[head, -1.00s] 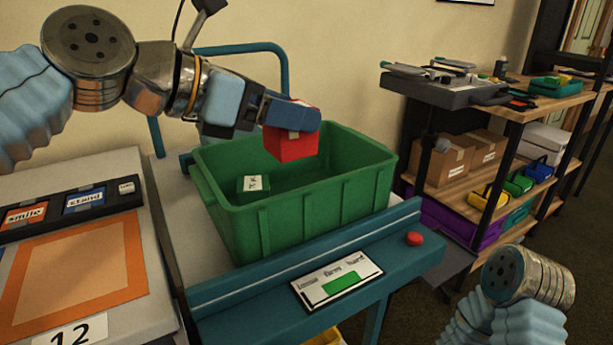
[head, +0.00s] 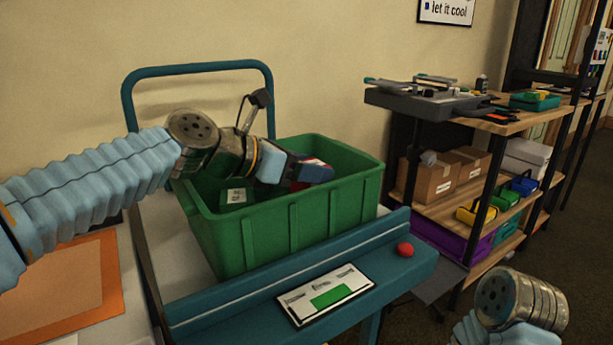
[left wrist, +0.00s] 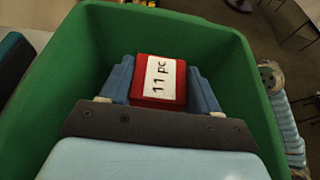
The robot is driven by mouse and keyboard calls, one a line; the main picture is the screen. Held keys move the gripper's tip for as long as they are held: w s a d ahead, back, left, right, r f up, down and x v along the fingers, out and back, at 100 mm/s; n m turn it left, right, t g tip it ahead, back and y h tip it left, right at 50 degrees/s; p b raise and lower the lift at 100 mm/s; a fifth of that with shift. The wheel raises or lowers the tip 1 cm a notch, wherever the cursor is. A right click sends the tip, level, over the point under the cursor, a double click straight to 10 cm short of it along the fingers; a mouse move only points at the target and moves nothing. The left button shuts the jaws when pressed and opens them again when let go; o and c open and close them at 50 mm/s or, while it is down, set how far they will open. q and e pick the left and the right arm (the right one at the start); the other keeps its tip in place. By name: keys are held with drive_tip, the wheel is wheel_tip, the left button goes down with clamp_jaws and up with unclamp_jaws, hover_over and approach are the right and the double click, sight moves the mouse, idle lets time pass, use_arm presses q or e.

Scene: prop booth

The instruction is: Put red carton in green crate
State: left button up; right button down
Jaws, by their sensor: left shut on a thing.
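The green crate (head: 268,232) stands on a teal-framed cart; its walls also fill much of the left wrist view (left wrist: 85,60). My left gripper (head: 312,172) reaches down into the crate. In the left wrist view its blue fingers (left wrist: 160,85) are shut on the red carton (left wrist: 142,82), which has a white label reading "11 pc". In the head view only a little red shows by the fingers, as the gripper and crate wall hide most of it. I cannot tell whether the carton touches the crate floor. My right gripper is out of view; only part of that arm shows at lower right.
A green item with a white label (head: 236,197) lies inside the crate at left. The cart's front rail has a red button (head: 404,250) and a sign (head: 326,296). A wooden shelf (head: 450,200) with boxes and bins stands at right. An orange-bordered mat (head: 112,262) lies at left.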

use_arm(q)
drive_tip(key=shift+f, duration=0.35)
drive_tip(key=shift+f, duration=0.5)
drive_tip(key=o, duration=1.1)
drive_tip(key=shift+r, duration=0.15)
drive_tip(key=v, duration=0.8)
drive_tip(key=p+v, duration=0.1)
drive_tip(key=v, duration=0.3)
drive_tip(key=shift+r, duration=0.45)
